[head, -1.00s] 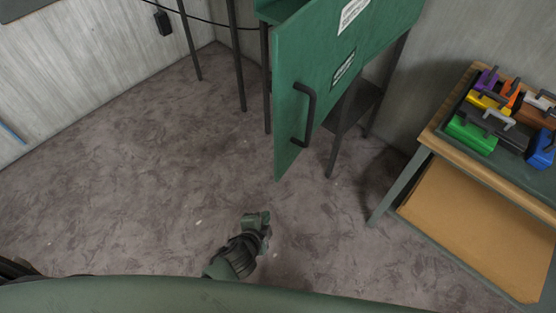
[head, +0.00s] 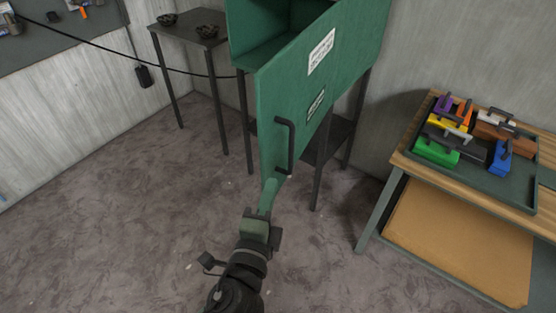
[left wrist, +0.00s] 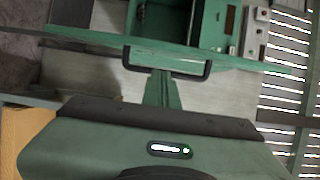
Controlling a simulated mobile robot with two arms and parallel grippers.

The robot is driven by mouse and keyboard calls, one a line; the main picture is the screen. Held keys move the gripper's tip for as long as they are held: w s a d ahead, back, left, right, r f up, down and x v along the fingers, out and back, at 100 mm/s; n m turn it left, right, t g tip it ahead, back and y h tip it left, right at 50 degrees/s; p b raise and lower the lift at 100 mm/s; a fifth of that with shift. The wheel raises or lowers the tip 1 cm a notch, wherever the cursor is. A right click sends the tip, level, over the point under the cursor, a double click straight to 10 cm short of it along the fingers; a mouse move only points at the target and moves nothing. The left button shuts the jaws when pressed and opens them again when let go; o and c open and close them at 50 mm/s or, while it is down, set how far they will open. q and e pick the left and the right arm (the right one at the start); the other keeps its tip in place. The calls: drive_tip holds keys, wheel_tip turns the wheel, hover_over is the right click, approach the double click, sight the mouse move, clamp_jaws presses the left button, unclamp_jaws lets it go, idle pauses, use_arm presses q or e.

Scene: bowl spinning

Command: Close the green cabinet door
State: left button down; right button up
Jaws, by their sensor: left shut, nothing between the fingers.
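The green cabinet door (head: 325,80) stands open in the head view, swung out from the cabinet (head: 262,53), whose inside shows at left. The dark door handle (head: 288,146) is on the door's outer face. My left gripper (head: 269,186) is shut and empty, its fingertips close to the handle's lower end. In the left wrist view the gripper (left wrist: 161,82) points at the handle (left wrist: 132,66), with the fingertips near its middle. The door (left wrist: 85,38) runs across that view, and the cabinet (left wrist: 208,22) shows beyond it. Contact cannot be told. My right gripper is out of view.
A workbench (head: 420,170) stands at right, with a tray of coloured padlock-like blocks (head: 436,151). A small dark table (head: 185,35) stands at back left, with a cable in front. Open floor (head: 110,230) lies at left.

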use_arm(q)
drive_tip(key=p, duration=0.2)
approach(280, 156)
drive_tip(key=w+d+r, duration=0.2)
drive_tip(key=w+r, duration=0.2)
drive_tip(key=r, duration=0.1)
drive_tip(key=shift+w+d+f+p, duration=0.1)
drive_tip(key=shift+w+f+p, duration=0.15)
drive_tip(key=shift+w, duration=0.3)
drive_tip(key=shift+r, duration=0.1)
